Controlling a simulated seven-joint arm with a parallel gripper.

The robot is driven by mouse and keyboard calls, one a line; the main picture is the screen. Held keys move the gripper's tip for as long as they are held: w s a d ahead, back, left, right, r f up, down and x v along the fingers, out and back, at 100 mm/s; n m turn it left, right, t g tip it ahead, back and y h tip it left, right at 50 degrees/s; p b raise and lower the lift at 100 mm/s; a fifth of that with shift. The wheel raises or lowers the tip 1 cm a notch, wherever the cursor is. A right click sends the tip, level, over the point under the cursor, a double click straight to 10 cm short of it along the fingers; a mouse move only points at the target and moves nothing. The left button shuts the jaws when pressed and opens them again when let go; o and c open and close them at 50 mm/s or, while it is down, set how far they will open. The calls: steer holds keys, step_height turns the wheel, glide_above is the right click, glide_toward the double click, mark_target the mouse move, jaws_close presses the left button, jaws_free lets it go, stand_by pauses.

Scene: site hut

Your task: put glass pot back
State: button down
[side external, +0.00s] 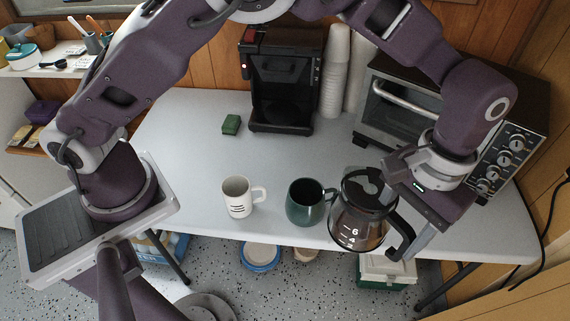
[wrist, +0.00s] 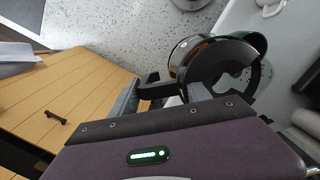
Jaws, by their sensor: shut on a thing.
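The glass pot (side external: 357,228) has a black lid and handle, white level marks and some dark liquid low inside. It is at the front right of the table, right of the green mug. My gripper (side external: 408,222) is shut on the pot's black handle; it also shows in the wrist view (wrist: 160,95), with the pot (wrist: 188,48) beyond it. I cannot tell whether the pot's base touches the table. The black coffee maker (side external: 284,85) stands at the back of the table, its pot bay empty, with a small red light lit.
A white mug (side external: 237,197) and a green mug (side external: 305,203) stand near the front edge. A green sponge (side external: 231,124) lies left of the coffee maker. Stacked white cups (side external: 335,72) and a toaster oven (side external: 400,105) stand at the back right. The table's middle is clear.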

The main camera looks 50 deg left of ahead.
steer(key=w+a+n, duration=0.3)
steer(key=w+a, duration=0.1)
steer(key=a, duration=0.7)
steer(key=w+a+n+h, duration=0.1)
steer(key=w+a+n, duration=0.3)
steer(key=a, duration=0.7)
steer(key=w+a+n, duration=0.3)
steer(key=w+a, duration=0.2)
steer(key=a, duration=0.6)
steer(key=shift+t, duration=0.3)
steer(key=f, duration=1.4)
steer(key=shift+s+f, duration=0.2)
steer(key=shift+f, duration=0.2)
steer(key=shift+f, duration=0.1)
steer(key=c, duration=0.5)
jaws_free()
